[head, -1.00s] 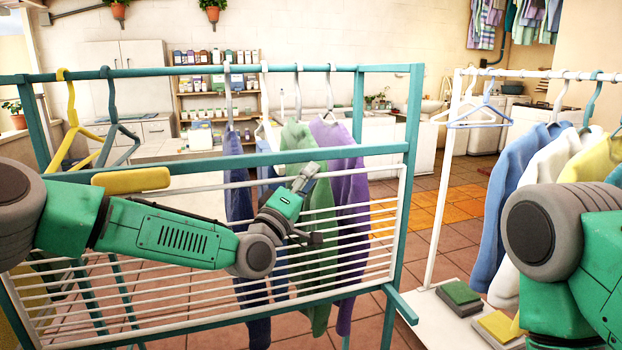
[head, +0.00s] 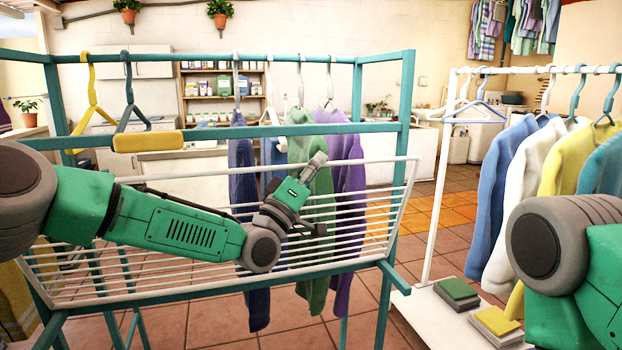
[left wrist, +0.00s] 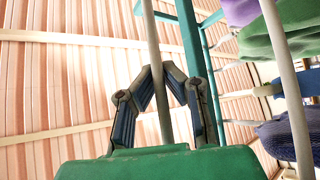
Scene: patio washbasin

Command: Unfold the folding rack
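The folding rack (head: 400,208) is a white wire panel on the front of a teal frame (head: 408,90). Its upper edge leans out from the frame toward me, and its lower edge sits by the lower teal bar. My left gripper (head: 317,163) is at the rack's upper rail. In the left wrist view the fingers (left wrist: 158,72) close from both sides on a pale bar (left wrist: 151,35), which appears to be this rail. My left arm hides part of the panel. Only part of my right arm shows, at the right edge; its gripper is out of view.
Hangers and several garments, including a purple one (head: 350,180), hang from the teal frame behind the rack. A yellow pad (head: 148,141) sits on the middle teal bar. A white clothes rack (head: 437,190) with shirts stands at the right, with folded cloths (head: 457,289) on its base.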

